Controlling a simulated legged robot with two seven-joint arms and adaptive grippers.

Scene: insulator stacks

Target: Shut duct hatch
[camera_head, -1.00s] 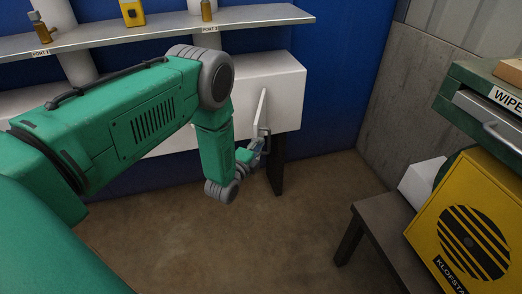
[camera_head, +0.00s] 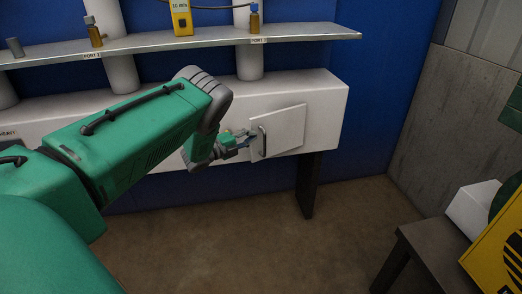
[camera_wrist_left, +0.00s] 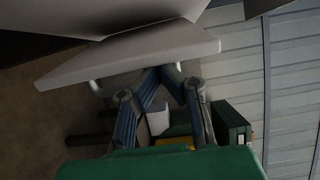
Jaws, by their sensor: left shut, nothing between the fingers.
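The white duct hatch (camera_head: 285,128) is a flat panel with a grey bar handle (camera_head: 262,141) near its left edge, on the front of the white duct (camera_head: 326,105). It looks slightly ajar, its left edge standing off the duct. My left gripper (camera_head: 246,142) is shut and empty at the hatch's left edge, beside the handle; I cannot tell whether it touches. In the left wrist view the hatch (camera_wrist_left: 130,50) shows edge-on above my fingers, angled away from the duct (camera_wrist_left: 60,18). My right gripper is out of view.
A metal shelf (camera_head: 205,40) above the duct carries small bottles and a yellow meter (camera_head: 181,17). White pipes rise from the duct. A dark bench (camera_head: 436,251) with a yellow box (camera_head: 503,240) stands at right. The floor below the duct is open.

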